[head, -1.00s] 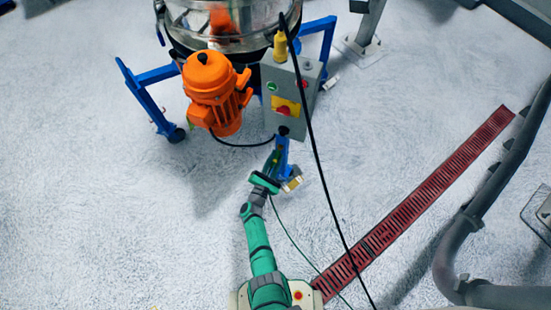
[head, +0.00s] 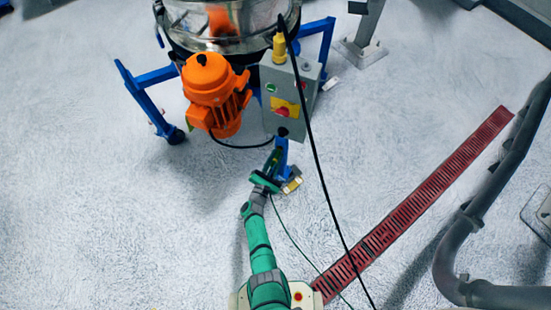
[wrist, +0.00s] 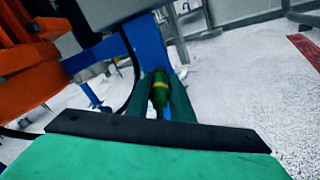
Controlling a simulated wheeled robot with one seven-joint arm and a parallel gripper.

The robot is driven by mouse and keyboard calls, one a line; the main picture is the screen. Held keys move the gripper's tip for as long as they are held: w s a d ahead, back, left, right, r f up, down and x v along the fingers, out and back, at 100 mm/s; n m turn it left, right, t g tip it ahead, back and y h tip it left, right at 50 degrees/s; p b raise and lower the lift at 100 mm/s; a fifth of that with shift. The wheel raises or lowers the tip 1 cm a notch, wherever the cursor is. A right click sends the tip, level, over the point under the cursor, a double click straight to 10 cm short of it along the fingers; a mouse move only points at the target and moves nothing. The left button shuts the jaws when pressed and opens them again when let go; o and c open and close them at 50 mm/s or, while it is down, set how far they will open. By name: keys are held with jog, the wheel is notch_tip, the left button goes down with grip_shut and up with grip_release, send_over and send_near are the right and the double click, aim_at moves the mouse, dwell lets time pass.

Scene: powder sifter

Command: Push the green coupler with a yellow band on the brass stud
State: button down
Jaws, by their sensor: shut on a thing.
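The green coupler with its yellow band (wrist: 159,92) is upright between the two green fingers of my gripper (wrist: 160,105) in the wrist view. My gripper is shut on it. In the head view my gripper (head: 274,160) is just below the grey control box, beside a blue leg of the machine. The coupler is too small there to make out clearly. I cannot pick out the brass stud in either view.
The grey control box (head: 290,95) and the orange motor (head: 215,93) stand close above my gripper. A black cable (head: 318,165) hangs to the right. A thin green line (head: 290,235) runs over the floor near my arm. The floor at left is clear.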

jog(key=shift+w+d, duration=0.15)
jog(key=shift+w, duration=0.25)
jog(key=c, duration=1.5)
grip_release()
jog(key=v, duration=1)
jog(key=shift+s, duration=0.4)
